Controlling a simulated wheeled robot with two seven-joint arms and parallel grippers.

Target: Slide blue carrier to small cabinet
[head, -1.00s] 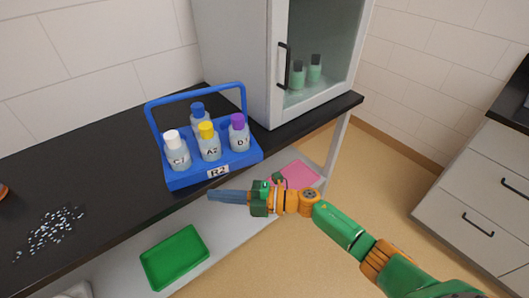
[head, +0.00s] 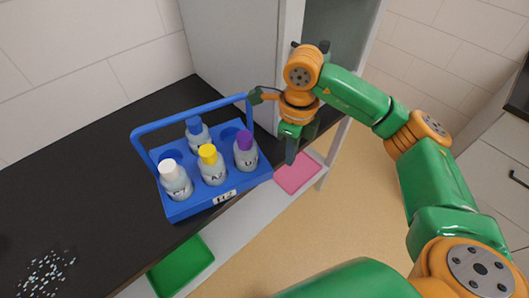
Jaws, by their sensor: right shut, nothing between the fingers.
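The blue carrier (head: 210,204) stands upright on the black counter, with a tall handle and a front label that seems to read R2. It holds several bottles with white, yellow, purple and blue caps. The small cabinet (head: 240,50) is grey with a glass door and stands at the counter's right end, just behind and right of the carrier. My right gripper (head: 290,152) is shut and empty, fingers pointing down, right of the carrier and in front of the cabinet. Part of my right wrist overlaps the handle's right end; I cannot tell whether they touch. My left gripper is out of view.
The black counter (head: 80,195) is bare left of the carrier, except for scattered pale bits (head: 45,273) at lower left. A green tray (head: 182,264) and a pink sheet (head: 298,174) lie on the shelf below. Drawers (head: 490,170) stand at far right.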

